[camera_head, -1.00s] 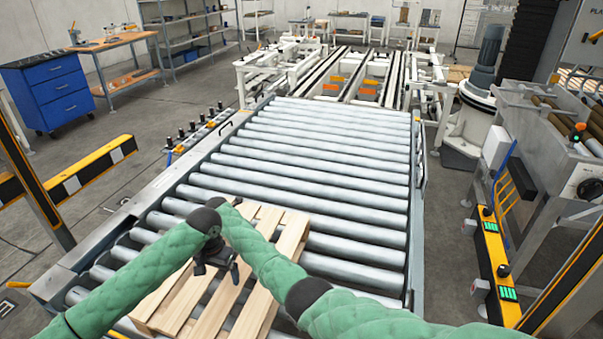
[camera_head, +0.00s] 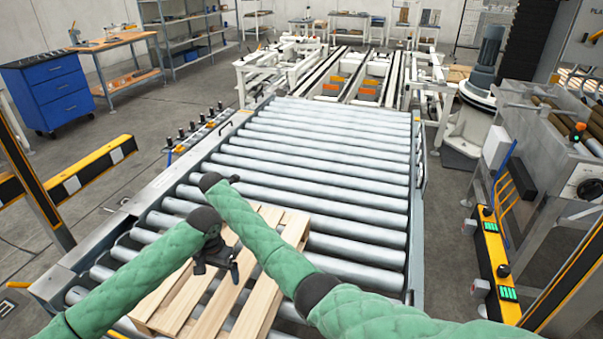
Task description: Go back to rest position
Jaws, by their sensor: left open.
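My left arm (camera_head: 130,285) comes in from the lower left in a green quilted sleeve. My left gripper (camera_head: 222,268), black, hangs open and empty over the wooden pallet (camera_head: 262,300). My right arm (camera_head: 255,237) reaches from the lower right across the picture to the upper left. It ends in a dark wrist over the rollers, beyond the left gripper. Only a small dark tip of my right gripper (camera_head: 235,179) shows beside that wrist; its jaws are hidden. The light wooden pallet lies on the near rollers, partly covered by both arms.
The roller conveyor (camera_head: 325,165) is bare beyond the pallet and leads to white machinery (camera_head: 270,75). A blue drawer cabinet (camera_head: 48,92) and workbench (camera_head: 125,65) stand at the left. Black-and-yellow barriers (camera_head: 95,160) flank the left; a yellow post with green lights (camera_head: 495,265) stands right.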

